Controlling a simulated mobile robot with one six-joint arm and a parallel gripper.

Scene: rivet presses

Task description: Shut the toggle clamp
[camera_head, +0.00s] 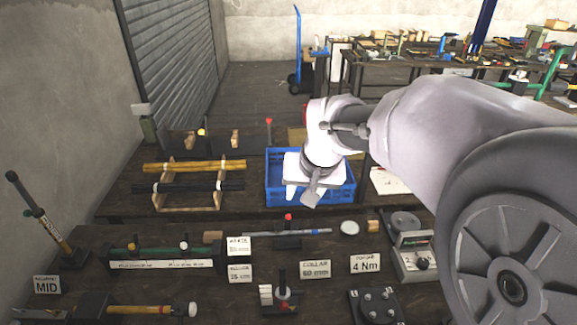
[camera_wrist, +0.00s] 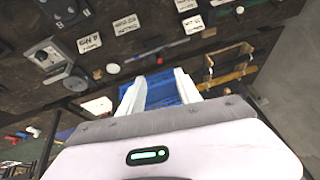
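I cannot tell for sure which fixture is the toggle clamp. One candidate is a small dark fixture with a red knob (camera_head: 288,217) beside a thin rod, in front of the blue crate. Another is a small fixture with an upright dark post (camera_head: 282,284) and white blocks at the front middle. My gripper (camera_head: 302,193) hangs over the blue crate (camera_head: 272,183), pointing down, apart from both fixtures. In the wrist view my gripper (camera_wrist: 159,76) has its two pale fingers apart, with the crate (camera_wrist: 162,92) below and nothing between them.
A tall lever (camera_head: 40,220) leans at the left by the MID sign (camera_head: 47,285). A long green fixture (camera_head: 165,252) and a gauge box (camera_head: 416,262) flank the bench middle. Yellow and black bars (camera_head: 195,166) lie on wooden stands left of the crate. Small signs stand between the fixtures.

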